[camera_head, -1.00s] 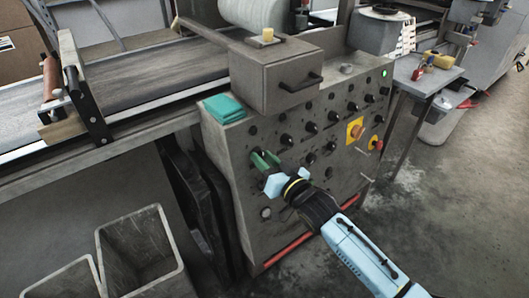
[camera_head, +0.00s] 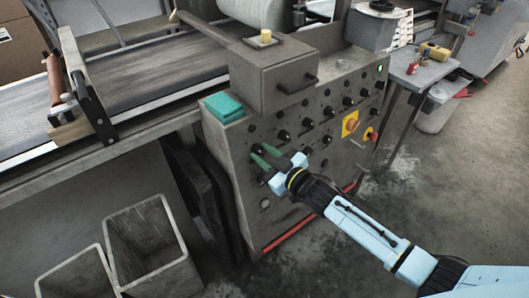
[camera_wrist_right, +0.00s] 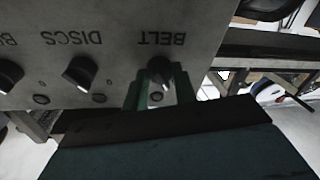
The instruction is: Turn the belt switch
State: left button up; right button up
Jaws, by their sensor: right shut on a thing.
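The belt switch (camera_wrist_right: 160,69) is a black knob with a light pointer mark, below the upside-down label BELT in the right wrist view. It sits at the left of the grey control panel (camera_head: 240,185) in the head view. My right gripper (camera_head: 265,155) has green fingers reaching to the panel there. In the right wrist view its fingers (camera_wrist_right: 160,88) stand on either side of the belt knob and are shut on it. The knob is mostly hidden by the fingers in the head view. My left gripper is not in view.
A DISCS knob (camera_wrist_right: 82,72) is beside the belt knob. Grey bins (camera_head: 150,245) stand on the floor at lower left.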

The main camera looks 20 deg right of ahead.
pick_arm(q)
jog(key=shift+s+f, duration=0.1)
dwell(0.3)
pick_arm(e)
jog(key=o, duration=1)
jog(key=shift+c, duration=0.2)
jog(key=shift+s+d, duration=0.1)
jog(key=shift+s, duration=0.05)
jog(key=shift+s+d, duration=0.15)
jog(key=shift+s, duration=0.25)
pick_arm(q)
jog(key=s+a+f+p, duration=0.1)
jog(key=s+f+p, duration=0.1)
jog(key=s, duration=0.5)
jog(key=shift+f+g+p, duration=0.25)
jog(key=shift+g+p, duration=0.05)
jog(key=shift+p, duration=0.05)
pick_arm(e)
jog(key=v, duration=1.2)
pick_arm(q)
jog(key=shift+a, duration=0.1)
pick_arm(e)
jog(key=shift+d, duration=0.1)
